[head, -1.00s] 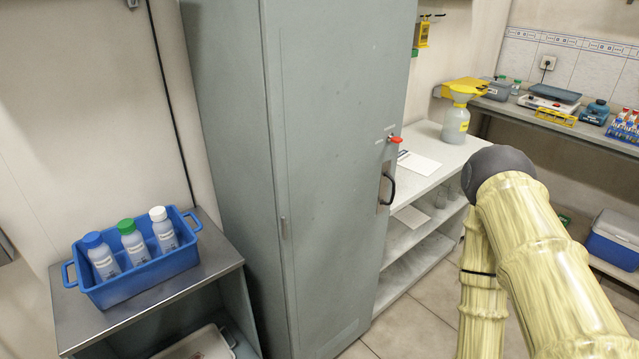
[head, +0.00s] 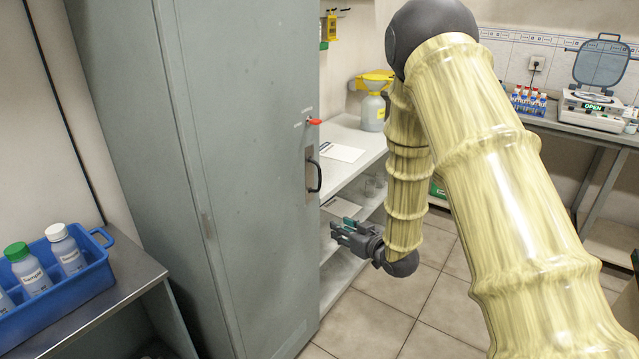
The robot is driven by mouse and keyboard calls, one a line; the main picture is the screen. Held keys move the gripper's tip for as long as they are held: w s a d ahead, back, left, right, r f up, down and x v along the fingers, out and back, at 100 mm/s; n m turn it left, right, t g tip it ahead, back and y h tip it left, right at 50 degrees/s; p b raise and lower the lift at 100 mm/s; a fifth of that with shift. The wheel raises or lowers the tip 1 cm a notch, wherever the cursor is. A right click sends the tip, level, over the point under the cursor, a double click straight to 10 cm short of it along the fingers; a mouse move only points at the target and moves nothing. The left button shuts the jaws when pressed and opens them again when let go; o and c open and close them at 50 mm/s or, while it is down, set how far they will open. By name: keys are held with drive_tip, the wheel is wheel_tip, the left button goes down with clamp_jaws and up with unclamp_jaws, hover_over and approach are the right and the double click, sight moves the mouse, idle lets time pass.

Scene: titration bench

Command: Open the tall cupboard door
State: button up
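The tall grey cupboard door (head: 250,190) is closed, facing me at the middle left. Its dark curved handle (head: 315,176) sits near the right edge, with a small red knob (head: 314,121) above it. My gripper (head: 338,230) is to the right of the door and below the handle, apart from both. Its fingers point left, with what looks like a gap between them, and I see nothing held. My bamboo-patterned arm covers part of the right side of the view.
A blue crate (head: 60,303) of bottles stands on a metal side table (head: 128,284) at left. White shelves (head: 352,143) with a jug (head: 373,110) stand beyond the cupboard. Tiled floor (head: 440,290) between is clear.

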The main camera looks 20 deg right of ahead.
sight(320, 171)
drive_tip(key=w+d+r+n+t+y+b, duration=0.1)
drive_tip(key=w+r+n+t+y, duration=0.3)
drive_tip(key=r, duration=0.8)
drive_tip(key=w+a, duration=0.1)
drive_tip(key=w, duration=0.2)
drive_tip(key=w+a+m+g+h, duration=0.1)
drive_tip(key=w, duration=0.3)
drive_tip(key=w+a+m, duration=0.1)
drive_tip(key=w, duration=0.3)
drive_tip(key=shift+a+f+g, duration=0.3)
drive_tip(key=shift+g, duration=0.1)
drive_tip(key=shift+r+h, duration=0.1)
drive_tip(key=shift+h, duration=0.3)
clamp_jaws()
